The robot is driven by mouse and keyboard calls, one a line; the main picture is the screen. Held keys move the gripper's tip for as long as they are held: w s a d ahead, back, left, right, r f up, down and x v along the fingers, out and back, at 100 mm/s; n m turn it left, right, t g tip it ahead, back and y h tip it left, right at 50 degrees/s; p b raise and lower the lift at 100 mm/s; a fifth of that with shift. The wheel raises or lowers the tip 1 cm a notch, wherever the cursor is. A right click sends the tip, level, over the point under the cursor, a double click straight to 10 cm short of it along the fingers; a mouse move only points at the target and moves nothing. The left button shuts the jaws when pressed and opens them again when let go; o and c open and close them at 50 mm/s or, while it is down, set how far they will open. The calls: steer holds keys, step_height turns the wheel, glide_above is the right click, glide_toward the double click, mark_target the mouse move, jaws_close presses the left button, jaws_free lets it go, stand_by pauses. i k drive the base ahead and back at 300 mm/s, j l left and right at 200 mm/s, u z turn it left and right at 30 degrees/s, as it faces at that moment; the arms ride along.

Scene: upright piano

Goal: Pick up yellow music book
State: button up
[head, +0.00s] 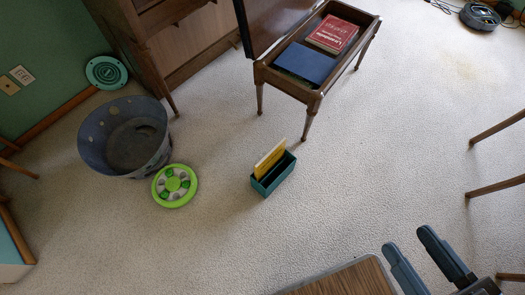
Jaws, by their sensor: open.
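The yellow music book (270,158) stands on edge in a small dark teal open box (282,175) on the carpet, near the middle of the head view. Its upper part sticks out above the box wall, and its lower part is hidden inside. My gripper (413,250) is at the lower right, with its two dark fingers apart and nothing between them. It is well away from the box, to the right and nearer to me.
A piano bench (313,93) with its lid up holds a red book (333,33) and a blue book (303,62). A grey bucket (90,150) and a green disc (174,186) are at left. A wooden surface (350,281) is at the bottom.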

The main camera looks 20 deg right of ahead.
mark_target(273, 158)
steer(key=k+j+z, duration=0.15)
steer(key=j, duration=0.25)
steer(key=i+j+z, duration=0.15)
steer(key=j, duration=0.25)
steer(key=i+j+z, duration=0.1)
steer(key=i+j, duration=0.15)
steer(key=j, duration=0.2)
steer(key=i+j+z, duration=0.15)
steer(key=j, duration=0.3)
steer(key=i+j+z, duration=0.1)
steer(key=j, duration=0.35)
steer(key=i+j+z, duration=0.15)
steer(key=j, duration=0.3)
steer(key=i+j+z, duration=0.1)
steer(key=j, duration=0.4)
